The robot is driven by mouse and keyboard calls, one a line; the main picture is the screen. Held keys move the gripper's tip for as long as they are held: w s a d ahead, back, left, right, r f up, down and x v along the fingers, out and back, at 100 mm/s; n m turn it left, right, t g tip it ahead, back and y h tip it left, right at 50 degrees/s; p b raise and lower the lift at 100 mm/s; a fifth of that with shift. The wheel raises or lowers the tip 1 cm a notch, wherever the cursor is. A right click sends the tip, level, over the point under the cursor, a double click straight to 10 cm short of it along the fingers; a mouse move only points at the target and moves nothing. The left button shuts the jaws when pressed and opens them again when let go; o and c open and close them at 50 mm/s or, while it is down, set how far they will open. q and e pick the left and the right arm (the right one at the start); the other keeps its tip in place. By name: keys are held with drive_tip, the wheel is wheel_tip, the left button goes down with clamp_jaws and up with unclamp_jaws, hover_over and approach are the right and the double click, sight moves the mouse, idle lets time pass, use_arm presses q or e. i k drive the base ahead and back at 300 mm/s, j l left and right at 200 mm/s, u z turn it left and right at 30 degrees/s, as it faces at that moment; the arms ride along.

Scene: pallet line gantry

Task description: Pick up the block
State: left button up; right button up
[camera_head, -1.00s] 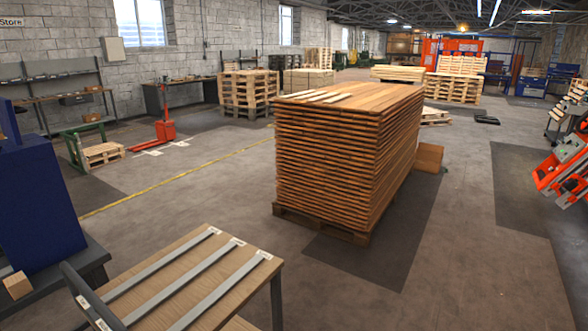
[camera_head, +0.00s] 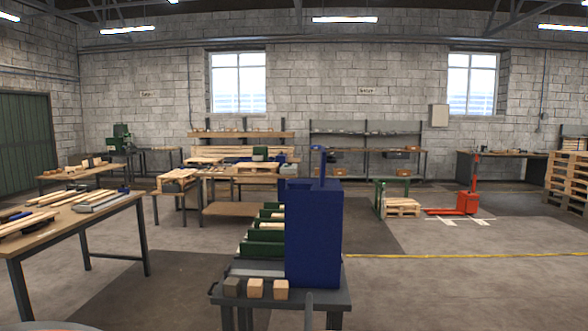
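Three small blocks stand in a row on the front edge of a dark grey machine table (camera_head: 325,298). The left one is a dark grey-brown block (camera_head: 232,287). The middle one is a light wooden block (camera_head: 255,288), and the right one is another light wooden block (camera_head: 281,289). I cannot tell which of them the task means. Neither of my grippers is in view.
A tall blue machine housing (camera_head: 314,235) stands on the table just right of the blocks, with green guides (camera_head: 262,237) behind them. A wooden workbench (camera_head: 85,215) with planks is at left. The floor at right is open, crossed by a yellow line (camera_head: 440,256).

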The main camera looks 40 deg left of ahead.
sight(281, 288)
drive_tip(key=i+l+u, duration=0.2)
drive_tip(key=l+u, duration=0.15)
drive_tip(key=u, duration=0.15)
drive_tip(key=i+l+u, duration=0.15)
drive_tip(key=l+u, duration=0.35)
drive_tip(key=i+l+u, duration=0.1)
drive_tip(key=l+u, duration=0.75)
drive_tip(key=l, duration=0.15)
